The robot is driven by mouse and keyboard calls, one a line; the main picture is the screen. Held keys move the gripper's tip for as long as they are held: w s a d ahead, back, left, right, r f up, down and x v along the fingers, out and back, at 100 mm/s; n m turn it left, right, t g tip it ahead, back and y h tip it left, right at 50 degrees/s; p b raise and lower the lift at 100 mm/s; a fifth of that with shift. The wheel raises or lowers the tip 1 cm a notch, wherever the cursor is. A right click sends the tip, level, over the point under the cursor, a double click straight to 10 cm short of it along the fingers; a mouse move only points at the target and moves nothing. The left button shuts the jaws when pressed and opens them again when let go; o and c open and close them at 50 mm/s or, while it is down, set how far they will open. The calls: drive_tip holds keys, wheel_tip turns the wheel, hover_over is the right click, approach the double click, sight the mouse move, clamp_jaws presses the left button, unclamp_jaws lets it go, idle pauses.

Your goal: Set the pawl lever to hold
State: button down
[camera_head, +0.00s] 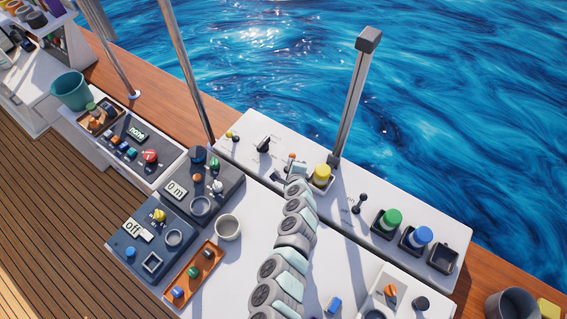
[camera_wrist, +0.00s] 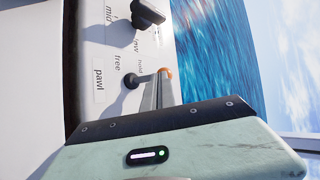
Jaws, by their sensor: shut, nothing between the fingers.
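The pawl lever's orange tip (camera_head: 291,156) shows on the white panel in the camera_head view, just beside my gripper (camera_head: 297,172). In the wrist view the orange tip (camera_wrist: 167,73) shows past the ends of my gripper's fingers (camera_wrist: 160,78). A dark round knob (camera_wrist: 131,81) sits left of the fingers, near the "pawl" label (camera_wrist: 99,86), "free" and "hold". My fingers are shut together with nothing between them. They hide part of the lever, so I cannot tell its exact setting or whether they touch it.
A yellow-capped knob (camera_head: 321,174) stands close right of my gripper. A tall post (camera_head: 355,95) rises behind it. A black lever (camera_head: 264,145) is to the left, and a dark two-ball lever (camera_head: 358,203) is to the right.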

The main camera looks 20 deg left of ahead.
drive_tip(key=shift+d+r+p, duration=0.15)
drive_tip(key=shift+r+p, duration=0.65)
drive_tip(key=shift+p, duration=0.05)
drive_tip(key=shift+s+r, duration=0.1)
drive_tip(key=w+d+r+v, duration=0.1)
drive_tip(key=v, duration=1.2)
drive_tip(key=shift+r, duration=0.4)
drive_tip(key=shift+w, duration=0.15)
